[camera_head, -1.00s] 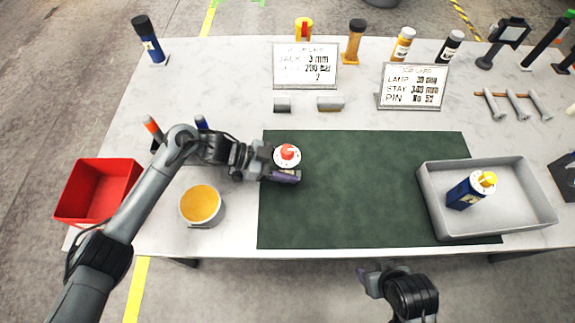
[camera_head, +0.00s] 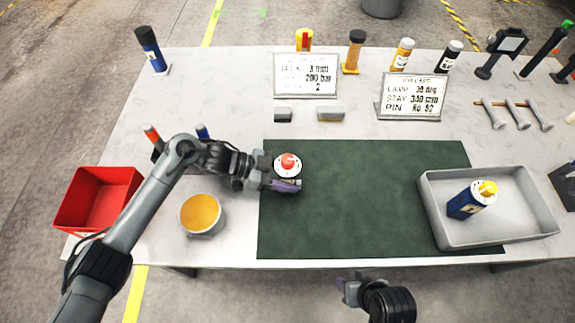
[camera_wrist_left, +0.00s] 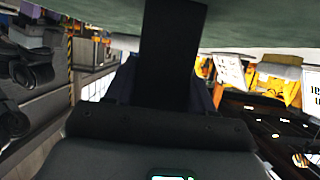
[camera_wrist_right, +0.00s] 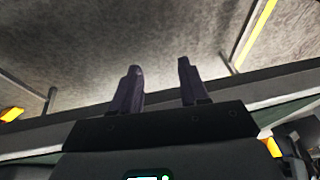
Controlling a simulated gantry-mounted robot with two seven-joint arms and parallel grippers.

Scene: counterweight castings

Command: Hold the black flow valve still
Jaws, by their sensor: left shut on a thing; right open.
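The black flow valve shows from above in the head view as a round white top with a red knob (camera_head: 289,164), at the left edge of the green mat (camera_head: 360,215). My left gripper (camera_head: 282,176) is shut on it from the left side. In the left wrist view the valve's black body (camera_wrist_left: 172,50) fills the space before the palm and hides much of the fingers. The valve looks upright; whether its base touches the mat I cannot tell. My right gripper (camera_head: 351,290) is open and empty off the table's front edge; its parted fingers show in the right wrist view (camera_wrist_right: 160,72).
A grey tray (camera_head: 432,215) holding a blue bottle with a yellow top (camera_head: 470,200) stands right. A tin of orange stuff (camera_head: 202,215) and a red bin (camera_head: 75,200) lie left. Two signs (camera_head: 305,75) and several bottles line the back. The mat's middle is clear.

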